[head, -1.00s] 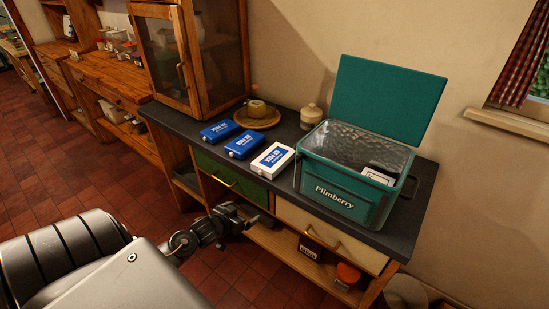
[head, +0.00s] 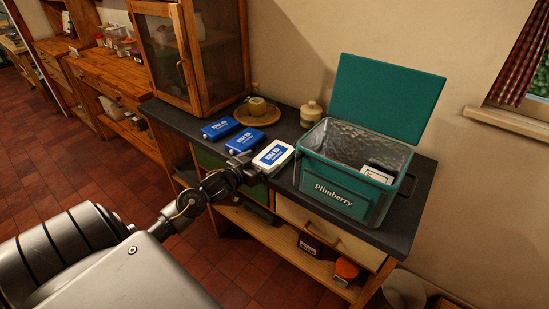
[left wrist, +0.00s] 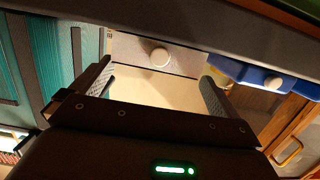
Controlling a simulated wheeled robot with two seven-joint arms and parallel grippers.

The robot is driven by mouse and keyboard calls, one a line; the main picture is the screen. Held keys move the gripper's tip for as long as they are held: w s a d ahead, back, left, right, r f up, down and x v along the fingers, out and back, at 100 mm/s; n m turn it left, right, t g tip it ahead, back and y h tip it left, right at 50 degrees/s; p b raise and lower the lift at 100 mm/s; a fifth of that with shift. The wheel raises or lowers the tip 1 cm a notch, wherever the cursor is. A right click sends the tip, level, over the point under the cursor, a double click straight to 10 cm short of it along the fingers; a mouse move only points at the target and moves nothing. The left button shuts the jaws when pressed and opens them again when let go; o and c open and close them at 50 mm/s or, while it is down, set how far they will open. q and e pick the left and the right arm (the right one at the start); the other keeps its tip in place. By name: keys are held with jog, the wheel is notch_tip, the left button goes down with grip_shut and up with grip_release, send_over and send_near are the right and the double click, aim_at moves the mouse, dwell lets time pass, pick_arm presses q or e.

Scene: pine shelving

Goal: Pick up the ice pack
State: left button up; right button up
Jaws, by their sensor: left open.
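Two blue packs (head: 220,129) (head: 244,142) and a white pack with a blue label (head: 272,156) lie flat in a row on the dark counter; I take these for ice packs. My left gripper (head: 247,158) is open and empty at the near end of the white pack. In the left wrist view, the open fingers (left wrist: 157,74) point towards the white pack's capped end (left wrist: 187,52), one to each side. I cannot tell whether they touch it. A blue pack (left wrist: 240,72) shows just beyond the right finger. My right gripper is not in view.
A teal cooler box (head: 341,197) with its lid up stands right of the white pack; a white and dark item (head: 377,174) is inside. The counter edge lies under my gripper.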

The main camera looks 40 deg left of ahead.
aim_at(275, 154)
pick_arm(q)
jog(key=shift+w, duration=0.2)
jog(key=w, duration=0.3)
jog(key=w+f+p, duration=0.1)
jog(key=shift+w+d, duration=0.25)
jog(key=shift+w, duration=0.1)
jog(key=c, duration=1.2)
jog(key=shift+r, duration=0.1)
notch_tip(275, 154, up, 3)
jog(key=shift+a+b, duration=0.1)
jog(key=shift+b, duration=0.3)
jog(key=s+a+r, duration=0.1)
jog(key=a+r, duration=0.2)
jog(key=a, duration=0.1)
jog(key=s+a+r+b, duration=0.1)
jog(key=a+r, duration=0.2)
jog(key=a, duration=0.2)
jog(key=s+a+r, duration=0.2)
jog(key=a+r, duration=0.2)
jog(key=shift+a+b, duration=0.2)
jog(key=shift+b, duration=0.1)
jog(key=shift+f, duration=0.1)
